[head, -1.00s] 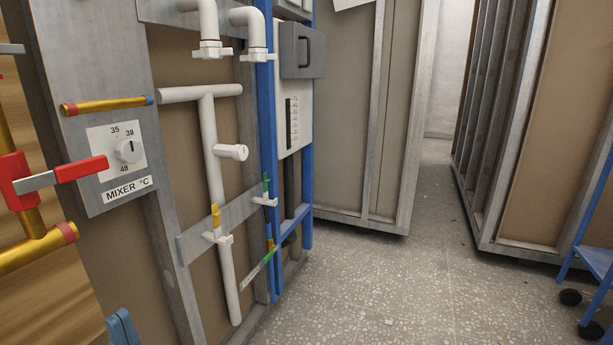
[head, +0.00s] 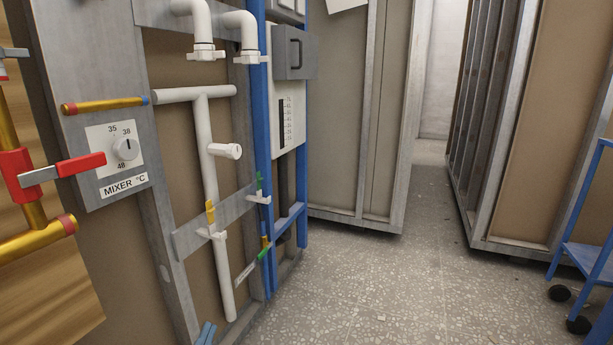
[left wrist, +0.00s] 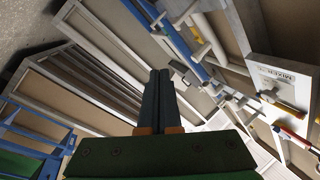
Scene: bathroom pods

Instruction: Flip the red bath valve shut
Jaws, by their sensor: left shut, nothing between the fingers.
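The red bath valve (head: 17,172) sits on a vertical gold pipe at the left edge of the head view. Its lever (head: 82,165), grey with a red grip, points right, across the pipe. In the left wrist view a red piece that looks like the lever (left wrist: 291,136) shows at the right. My left gripper (head: 207,333) shows only as blue tips at the bottom of the head view, below and right of the valve and apart from it. In the left wrist view its dark fingers (left wrist: 159,85) are together and empty. My right gripper is not in view.
The mixer plate (head: 115,150) with its knob is right of the lever, with a short gold pipe (head: 105,106) above. White pipes (head: 207,150) and a blue post (head: 258,150) stand further right. A blue cart (head: 590,255) is far right. The speckled floor (head: 400,290) between is clear.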

